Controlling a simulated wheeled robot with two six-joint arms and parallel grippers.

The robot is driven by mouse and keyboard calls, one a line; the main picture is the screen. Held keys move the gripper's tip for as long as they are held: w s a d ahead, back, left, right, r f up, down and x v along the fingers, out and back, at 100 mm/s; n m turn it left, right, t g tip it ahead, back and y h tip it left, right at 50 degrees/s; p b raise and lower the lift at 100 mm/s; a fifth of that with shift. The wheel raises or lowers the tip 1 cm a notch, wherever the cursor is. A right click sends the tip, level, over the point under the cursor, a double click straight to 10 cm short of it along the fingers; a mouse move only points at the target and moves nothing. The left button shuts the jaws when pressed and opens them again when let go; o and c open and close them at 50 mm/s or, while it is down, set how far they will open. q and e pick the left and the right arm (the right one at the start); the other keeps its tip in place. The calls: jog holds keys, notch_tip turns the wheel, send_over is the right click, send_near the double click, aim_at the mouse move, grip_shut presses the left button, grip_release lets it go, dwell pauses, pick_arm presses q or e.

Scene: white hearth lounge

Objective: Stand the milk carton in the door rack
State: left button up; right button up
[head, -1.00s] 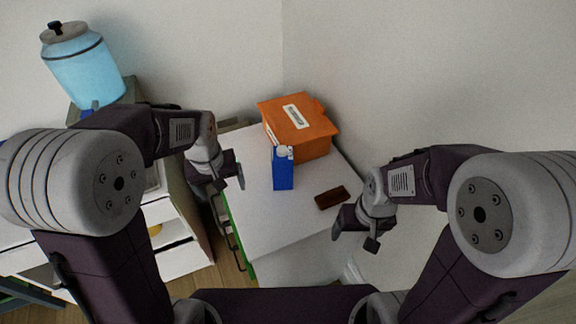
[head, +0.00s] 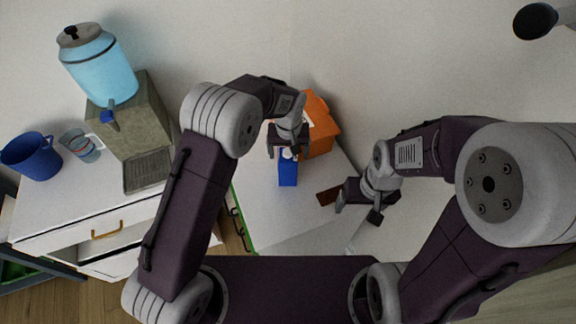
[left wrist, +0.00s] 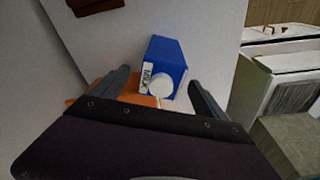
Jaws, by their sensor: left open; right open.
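The milk carton (head: 288,174) is blue with a white cap and stands on the white surface (head: 280,220) in front of the orange box. My left gripper (head: 288,152) is open at the carton's top end and hides part of it in the head view. In the left wrist view the carton (left wrist: 167,55) shows its MILK label and cap between the two open fingers, with visible gaps on both sides. My right gripper (head: 358,208) is open and empty to the right, near a brown block. I cannot make out a door rack.
The orange box (head: 318,125) stands behind the carton, and the brown block (head: 328,196) lies to its right. A counter at left holds a blue water dispenser (head: 103,68) on a stand, a blue mug (head: 32,157) and a clear cup (head: 80,146). The white surface's front is clear.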

aim_at(288, 168)
pick_arm(q)
jog(key=f, duration=0.2)
jog(key=f+p, duration=0.1)
jog(key=f, duration=0.1)
jog(key=shift+w+a, duration=0.15)
jog(key=shift+w, duration=0.05)
jog(key=shift+w+f, duration=0.2)
jog(key=shift+s+r, duration=0.1)
jog(key=shift+s, duration=0.05)
jog(key=c, duration=1.1)
grip_shut()
